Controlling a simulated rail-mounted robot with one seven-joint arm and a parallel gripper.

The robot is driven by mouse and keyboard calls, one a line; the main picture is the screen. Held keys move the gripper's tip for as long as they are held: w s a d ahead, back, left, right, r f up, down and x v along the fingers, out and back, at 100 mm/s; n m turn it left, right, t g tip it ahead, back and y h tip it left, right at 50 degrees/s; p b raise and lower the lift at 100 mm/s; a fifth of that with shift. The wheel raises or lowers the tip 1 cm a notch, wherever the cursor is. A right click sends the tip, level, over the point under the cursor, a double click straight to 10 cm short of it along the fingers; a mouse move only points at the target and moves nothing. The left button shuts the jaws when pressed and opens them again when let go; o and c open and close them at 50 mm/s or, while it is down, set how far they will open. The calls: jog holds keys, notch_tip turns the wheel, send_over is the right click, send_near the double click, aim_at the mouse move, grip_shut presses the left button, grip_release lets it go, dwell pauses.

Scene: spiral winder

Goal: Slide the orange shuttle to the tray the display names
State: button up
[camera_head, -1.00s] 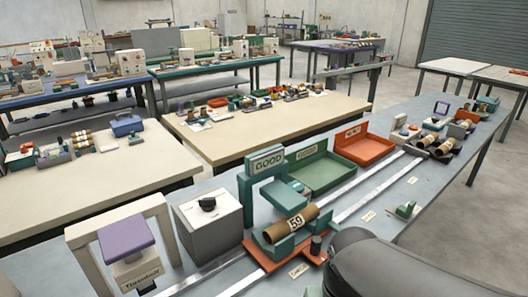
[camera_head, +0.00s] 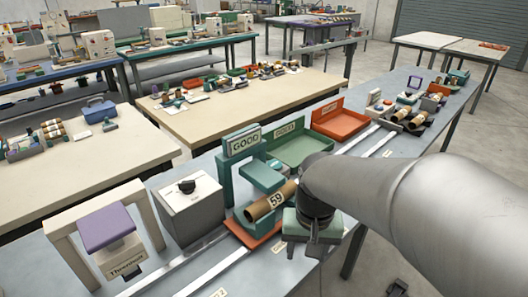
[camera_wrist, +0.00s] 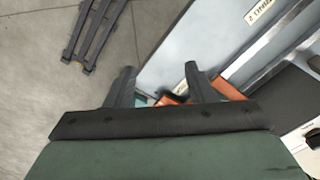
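The orange shuttle (camera_head: 252,233) sits on the metal rails at the near end of the bench, partly hidden by my arm. It carries a brown tube (camera_head: 262,206) labelled 59 in a green cradle. The display (camera_head: 245,142) behind it reads GOOD. Farther along are a green tray (camera_head: 305,150) and an orange-red tray (camera_head: 345,125); their labels are too small to read surely. My gripper (camera_wrist: 160,85) is open, its two fingers apart, with orange parts of the shuttle (camera_wrist: 228,88) just beyond them.
A grey box with a black knob (camera_head: 187,187) and a white frame with a purple-topped block (camera_head: 104,228) stand left of the shuttle. More tubes (camera_head: 415,118) lie at the far bench end.

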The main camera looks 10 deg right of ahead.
jog(key=w+d+r+m+p, duration=0.2)
jog(key=w+m, duration=0.2)
jog(key=w, duration=0.6)
jog(key=w+d+r+m+p, duration=0.15)
jog(key=w+m, duration=0.25)
jog(key=w, duration=0.6)
notch_tip(320, 180, down, 17)
jog(key=shift+p, duration=0.6)
grip_shut()
